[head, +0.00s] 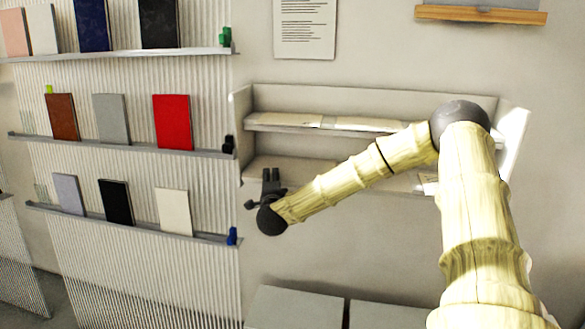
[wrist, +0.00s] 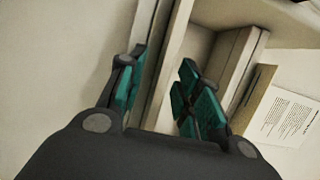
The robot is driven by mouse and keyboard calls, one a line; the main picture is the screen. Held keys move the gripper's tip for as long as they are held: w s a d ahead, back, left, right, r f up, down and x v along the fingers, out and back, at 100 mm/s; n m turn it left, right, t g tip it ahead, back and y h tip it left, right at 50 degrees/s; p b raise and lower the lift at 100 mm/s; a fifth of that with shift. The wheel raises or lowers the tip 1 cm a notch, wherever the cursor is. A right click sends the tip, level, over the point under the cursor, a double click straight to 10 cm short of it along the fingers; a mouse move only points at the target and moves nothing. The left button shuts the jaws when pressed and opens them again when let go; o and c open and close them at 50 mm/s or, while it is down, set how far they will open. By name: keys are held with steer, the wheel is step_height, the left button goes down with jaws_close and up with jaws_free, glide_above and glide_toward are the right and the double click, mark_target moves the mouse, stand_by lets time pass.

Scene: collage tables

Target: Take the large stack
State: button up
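My gripper (head: 271,176) is in front of the left end of the wall shelf's lower board. In the wrist view my gripper (wrist: 163,88) is open, its teal-padded fingers apart. Pale shelf panels show behind and between the fingers; I see nothing held. Flat pale paper stacks (head: 290,120) lie on the shelf's upper board, with another pale stretch (head: 365,124) to their right. I cannot tell which one is the large stack. A printed sheet (wrist: 290,115) beside a brown edge (wrist: 255,98) shows at the right of the wrist view. My arm hides part of the lower board.
The shelf's left side panel (head: 241,130) stands close to my gripper. A ribbed display rack (head: 130,265) with ledges of upright books, including a red book (head: 172,122), is at left. Grey boxes (head: 295,308) are below the shelf. A printed poster (head: 305,28) hangs above.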

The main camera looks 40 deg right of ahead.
jaws_close()
steer(key=shift+r, duration=0.15)
stand_by(0.4)
